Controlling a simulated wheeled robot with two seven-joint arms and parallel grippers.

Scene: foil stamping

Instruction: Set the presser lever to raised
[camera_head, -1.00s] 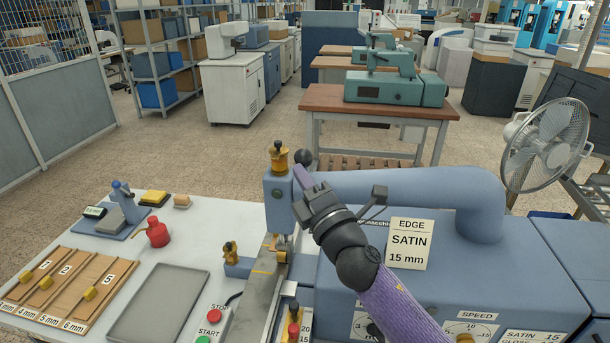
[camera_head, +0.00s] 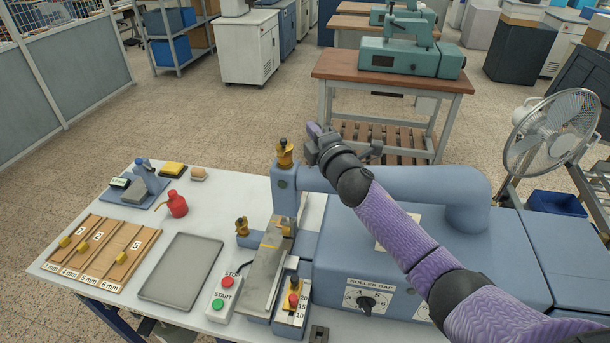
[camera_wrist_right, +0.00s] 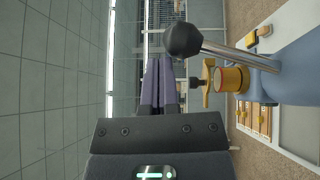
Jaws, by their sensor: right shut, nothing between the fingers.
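The presser lever shows in the right wrist view as a black ball knob (camera_wrist_right: 184,40) on a bright metal rod (camera_wrist_right: 235,56), which runs right toward the blue press head. In the head view the lever is hidden behind my right gripper. My right gripper (camera_head: 314,131) is beside the top of the press head (camera_head: 284,185), with its purple fingers (camera_wrist_right: 158,72) shut together and nothing between them. My left gripper is out of view.
A brass adjuster (camera_head: 285,153) tops the press head; its knob (camera_wrist_right: 229,79) is close to my fingers. The blue machine arm (camera_head: 440,184) lies under my right arm. A grey tray (camera_head: 182,268) and a start/stop box (camera_head: 224,295) are on the table to the left.

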